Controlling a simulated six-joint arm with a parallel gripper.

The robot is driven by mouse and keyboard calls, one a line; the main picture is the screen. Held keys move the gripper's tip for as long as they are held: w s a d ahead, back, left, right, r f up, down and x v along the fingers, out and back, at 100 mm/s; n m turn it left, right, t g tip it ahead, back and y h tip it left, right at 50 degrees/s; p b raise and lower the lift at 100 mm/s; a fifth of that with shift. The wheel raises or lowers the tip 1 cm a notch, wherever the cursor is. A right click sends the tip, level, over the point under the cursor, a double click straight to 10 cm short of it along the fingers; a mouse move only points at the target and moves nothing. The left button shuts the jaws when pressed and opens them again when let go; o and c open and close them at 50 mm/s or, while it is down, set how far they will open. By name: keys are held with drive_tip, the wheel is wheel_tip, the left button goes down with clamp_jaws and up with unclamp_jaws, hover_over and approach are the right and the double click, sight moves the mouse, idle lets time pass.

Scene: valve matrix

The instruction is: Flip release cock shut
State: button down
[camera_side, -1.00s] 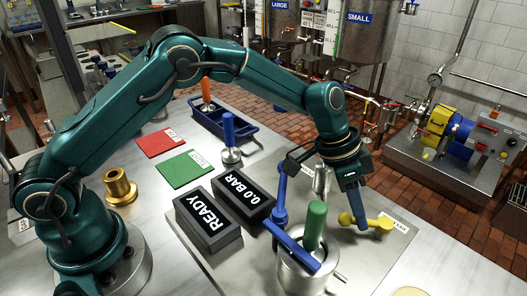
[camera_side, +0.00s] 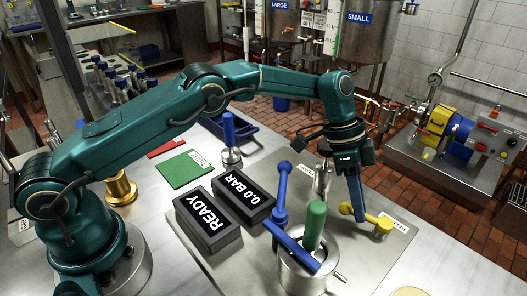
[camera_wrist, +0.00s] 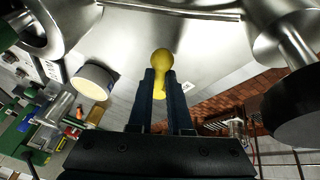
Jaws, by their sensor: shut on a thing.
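The release cock is taken to be the yellow lever (camera_side: 378,221) at the right of the steel work plate, beside a white label (camera_side: 398,222). Its ball end (camera_side: 345,208) points left and away from the label. My gripper (camera_side: 360,217) reaches down to this lever from above. In the wrist view, the yellow ball and stem (camera_wrist: 161,62) sit between the two fingers of my gripper (camera_wrist: 161,88), which are shut on it. The fingers hide part of the lever in the side view.
A steel vessel (camera_side: 305,275) with a blue lever (camera_side: 290,248) and a green handle (camera_side: 315,224) stands left of the yellow lever. An upright blue lever (camera_side: 281,195) is close by. Black READY (camera_side: 208,222) and 0.0 BAR (camera_side: 243,192) displays sit further left.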

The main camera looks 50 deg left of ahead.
sight(347, 203)
idle(0.3)
drive_tip(key=c, duration=0.8)
unclamp_jaws()
drive_tip(key=shift+c, duration=0.2)
drive_tip(key=shift+v, duration=2.6)
drive_tip(key=shift+c, duration=0.4)
